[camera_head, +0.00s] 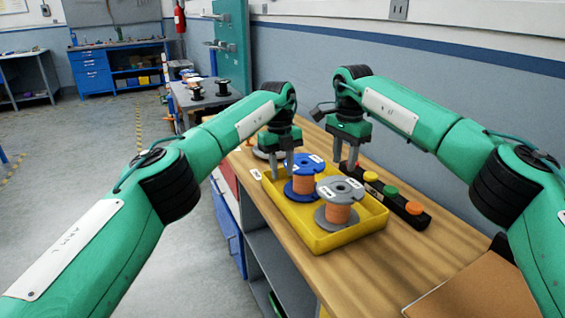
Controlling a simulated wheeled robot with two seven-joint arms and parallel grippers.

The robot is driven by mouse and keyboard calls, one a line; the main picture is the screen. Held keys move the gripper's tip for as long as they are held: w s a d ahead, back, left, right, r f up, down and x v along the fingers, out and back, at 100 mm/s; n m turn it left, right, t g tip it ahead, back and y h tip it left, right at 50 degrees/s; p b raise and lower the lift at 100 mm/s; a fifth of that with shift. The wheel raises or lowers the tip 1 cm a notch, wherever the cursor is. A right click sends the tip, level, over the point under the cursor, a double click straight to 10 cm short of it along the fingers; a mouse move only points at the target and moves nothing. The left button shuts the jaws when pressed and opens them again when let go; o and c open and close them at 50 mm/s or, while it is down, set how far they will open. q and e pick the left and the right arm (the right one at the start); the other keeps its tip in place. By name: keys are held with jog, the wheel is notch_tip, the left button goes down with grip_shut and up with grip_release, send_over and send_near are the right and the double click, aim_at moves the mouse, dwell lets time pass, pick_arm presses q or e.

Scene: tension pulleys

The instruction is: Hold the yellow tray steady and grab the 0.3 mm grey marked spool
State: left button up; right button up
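The yellow tray (327,243) stands on the wooden bench. A grey spool (340,187) wound with orange sits upright in its near part, with a small white label too small to read. A blue spool (299,188) wound with orange stands in the tray behind it. My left gripper (282,174) points down at the tray's far left end, its fingers apart; whether they touch the tray cannot be told. My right gripper (346,167) points down beyond the blue spool, near the tray's far right side, its fingers apart with nothing seen between them.
Another spool (260,153) is partly hidden behind my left gripper. A brown board (475,292) lies at the near right. The bench (372,280) in front of the tray is clear.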

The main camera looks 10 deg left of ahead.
aim_at(285, 216)
pick_arm(q)
jog(key=f, duration=0.4)
jog(key=s+f, duration=0.1)
jog(key=f, duration=0.3)
jog(key=d+f, duration=0.1)
jog(key=f, duration=0.3)
jog(key=shift+s+f, duration=0.1)
jog(key=shift+s, duration=0.2)
grip_shut()
dwell(1.0)
